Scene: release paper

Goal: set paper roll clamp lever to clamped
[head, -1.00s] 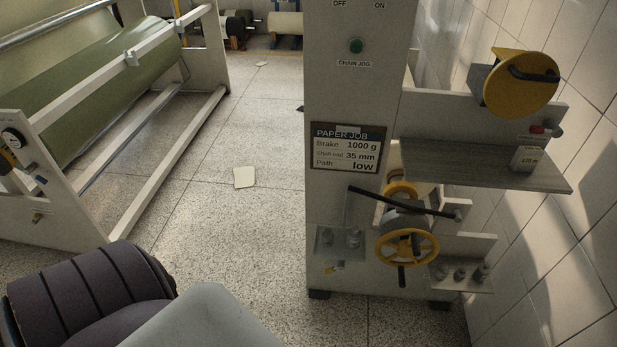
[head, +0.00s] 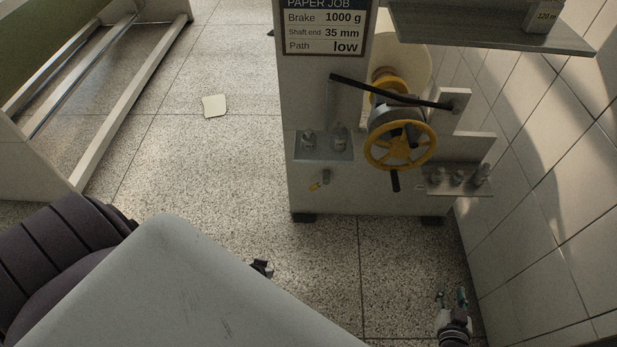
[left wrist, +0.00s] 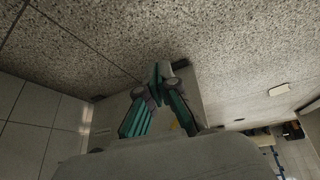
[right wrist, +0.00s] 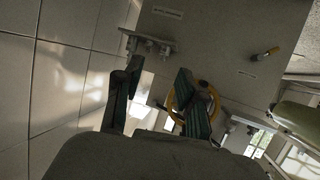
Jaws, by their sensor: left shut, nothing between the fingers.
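A long black lever (head: 388,92) runs across the front of the white machine, above a yellow handwheel (head: 401,147). No label legible here tells which is the clamp lever. My left gripper (left wrist: 157,74) is shut and empty, mostly hidden in the head view.
A grey shelf (head: 480,30) juts out above the levers. A small bracket with knobs (head: 458,181) stands right of the handwheel. The tiled wall (head: 545,190) closes the right side. Speckled floor (head: 215,165) is open left of the machine, with a pale sheet (head: 214,106) on it.

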